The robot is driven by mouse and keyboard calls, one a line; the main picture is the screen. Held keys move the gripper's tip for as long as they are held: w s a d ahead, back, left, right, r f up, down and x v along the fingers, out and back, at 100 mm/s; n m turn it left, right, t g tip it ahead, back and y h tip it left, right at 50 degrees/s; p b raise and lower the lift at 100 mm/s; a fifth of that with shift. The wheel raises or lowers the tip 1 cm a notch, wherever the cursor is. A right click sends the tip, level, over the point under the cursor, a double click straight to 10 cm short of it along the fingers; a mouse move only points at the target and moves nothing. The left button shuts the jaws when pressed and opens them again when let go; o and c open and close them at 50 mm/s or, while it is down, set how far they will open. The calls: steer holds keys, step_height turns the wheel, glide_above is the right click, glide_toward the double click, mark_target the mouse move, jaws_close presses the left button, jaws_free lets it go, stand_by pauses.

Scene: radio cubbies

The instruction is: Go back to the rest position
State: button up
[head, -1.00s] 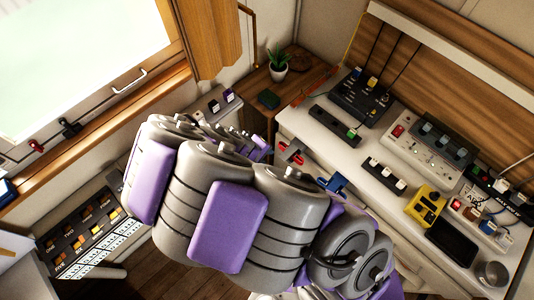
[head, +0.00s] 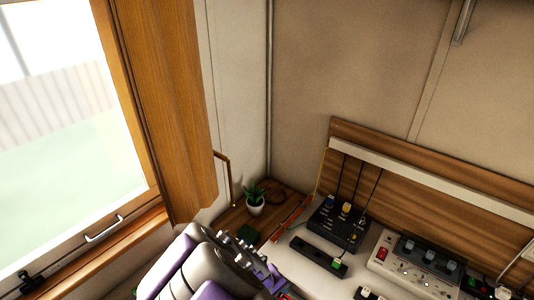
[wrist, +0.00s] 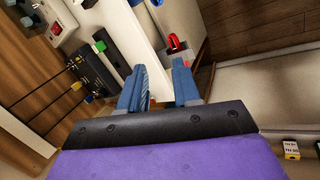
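My gripper (wrist: 160,88) shows in the wrist view with its two blue-grey fingers apart and nothing held between them. Beyond the fingertips are the edge of the white desk (wrist: 128,22) and a red item (wrist: 175,43). In the head view, my purple and grey arm fills the bottom centre, with its far end near the left end of the desk. The fingers cannot be made out clearly there.
The desk holds a black device (head: 338,222), a black strip with a green switch (head: 318,257) and a grey control box (head: 418,262). A potted plant (head: 255,205) stands on a wooden corner shelf (head: 232,222). A window with a wooden frame (head: 140,100) is at left.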

steer(key=s+d+r+m+g+y, duration=0.2)
steer(key=s+d+r+m+g, duration=0.15)
steer(key=s+d+r, duration=0.55)
steer(key=s+d+r+m+y, duration=0.2)
steer(key=s+d+r+m, duration=0.1)
steer(key=s+r, duration=0.5)
steer(key=s+g, duration=0.1)
steer(key=s, duration=0.2)
steer(key=shift+d, duration=0.15)
